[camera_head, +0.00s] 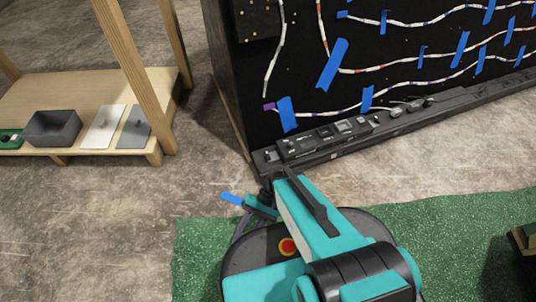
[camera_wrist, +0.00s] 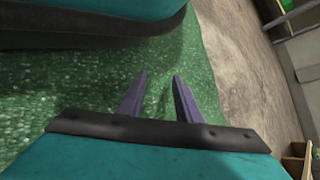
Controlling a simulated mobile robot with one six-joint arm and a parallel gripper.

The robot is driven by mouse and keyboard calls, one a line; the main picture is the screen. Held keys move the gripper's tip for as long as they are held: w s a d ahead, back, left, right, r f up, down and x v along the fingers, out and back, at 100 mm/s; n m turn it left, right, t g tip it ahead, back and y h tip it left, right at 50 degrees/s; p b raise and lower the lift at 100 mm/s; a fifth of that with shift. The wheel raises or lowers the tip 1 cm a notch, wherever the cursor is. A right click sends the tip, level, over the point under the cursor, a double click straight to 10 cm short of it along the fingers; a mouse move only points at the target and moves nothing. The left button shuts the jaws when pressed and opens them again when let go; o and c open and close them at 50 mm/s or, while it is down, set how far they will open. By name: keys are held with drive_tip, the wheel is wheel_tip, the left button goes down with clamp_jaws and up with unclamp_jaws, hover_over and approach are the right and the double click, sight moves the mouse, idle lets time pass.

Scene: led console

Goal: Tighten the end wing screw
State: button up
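A black ledge (camera_head: 365,128) runs along the foot of the black LED panel, with small modules and fittings on it. No wing screw can be made out at this size. My gripper shows in the wrist view (camera_wrist: 157,100), its two purple fingers apart with nothing between them, above the green mat. In the head view my teal arm hides most of the gripper; a purple finger (camera_head: 241,226) shows beside my base, left of the arm. The gripper is well apart from the ledge.
The black panel (camera_head: 400,60) carries white wires and blue tape strips. A wooden shelf (camera_head: 50,95) at left holds a grey bin (camera_head: 52,127), a white plate (camera_head: 104,127) and a grey plate (camera_head: 134,127). Concrete floor lies open between shelf and green mat (camera_head: 450,230).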

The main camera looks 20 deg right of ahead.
drive_tip(key=shift+w+d+r+p, duration=0.1)
drive_tip(key=shift+d+r+p, duration=0.05)
drive_tip(key=shift+r+p, duration=0.65)
drive_tip(key=s+d+r+n+h+p, duration=0.1)
drive_tip(key=d+r+h+p, duration=0.2)
drive_tip(key=r+p, duration=1.3)
drive_tip(key=s+d+r+n+t+h+p, duration=0.1)
drive_tip(key=d+r+h+p, duration=0.2)
drive_tip(key=d+r+p, duration=0.4)
drive_tip(key=s+d+r+h+p, duration=0.1)
drive_tip(key=d+r+p, duration=0.4)
drive_tip(key=r+p, duration=2)
drive_tip(key=h+p, duration=0.1)
drive_tip(key=p, duration=1.2)
drive_tip(key=shift+s+d+r+n+t+h, duration=0.2)
drive_tip(key=shift+n+t+h, duration=0.1)
drive_tip(key=shift+n+h, duration=0.1)
drive_tip(key=shift+a, duration=0.25)
